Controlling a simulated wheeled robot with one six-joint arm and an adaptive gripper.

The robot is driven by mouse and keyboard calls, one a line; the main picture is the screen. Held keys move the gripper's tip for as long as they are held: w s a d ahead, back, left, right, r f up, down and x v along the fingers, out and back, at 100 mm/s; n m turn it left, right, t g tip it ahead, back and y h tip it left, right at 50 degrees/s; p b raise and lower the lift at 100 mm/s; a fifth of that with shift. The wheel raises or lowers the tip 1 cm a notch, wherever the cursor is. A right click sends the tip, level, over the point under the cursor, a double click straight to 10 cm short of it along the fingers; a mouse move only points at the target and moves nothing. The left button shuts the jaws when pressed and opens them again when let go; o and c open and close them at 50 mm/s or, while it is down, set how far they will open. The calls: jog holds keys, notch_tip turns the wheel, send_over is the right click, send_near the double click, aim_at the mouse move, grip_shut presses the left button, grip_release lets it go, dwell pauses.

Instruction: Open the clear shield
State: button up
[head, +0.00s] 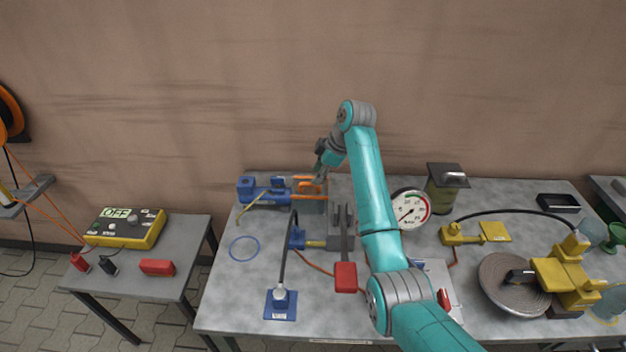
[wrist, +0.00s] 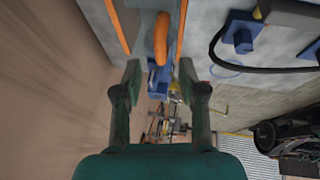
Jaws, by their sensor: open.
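A blue fixture (head: 262,189) lies at the back left of the workbench, with orange bars (head: 308,188) at its right end. The clear shield seems to be the part edged by these bars; its see-through panel is hard to make out. In the wrist view an orange curved handle (wrist: 161,38) stands in front of blue parts (wrist: 158,80), with an orange bar (wrist: 117,25) to its left. My gripper (head: 319,170) is just above the orange bars. In the wrist view my gripper (wrist: 160,76) is open, its fingers on either side of the handle's line; contact cannot be told.
A pressure gauge (head: 409,209) and dark canister (head: 447,189) stand right of my arm. A red-ended lever (head: 345,277) and a blue-based cable (head: 280,304) are in front. A yellow machine (head: 565,278) is at right. The wall (head: 250,80) is close behind.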

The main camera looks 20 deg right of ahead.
aim_at(310, 191)
jog(key=shift+x, duration=2.2)
grip_shut()
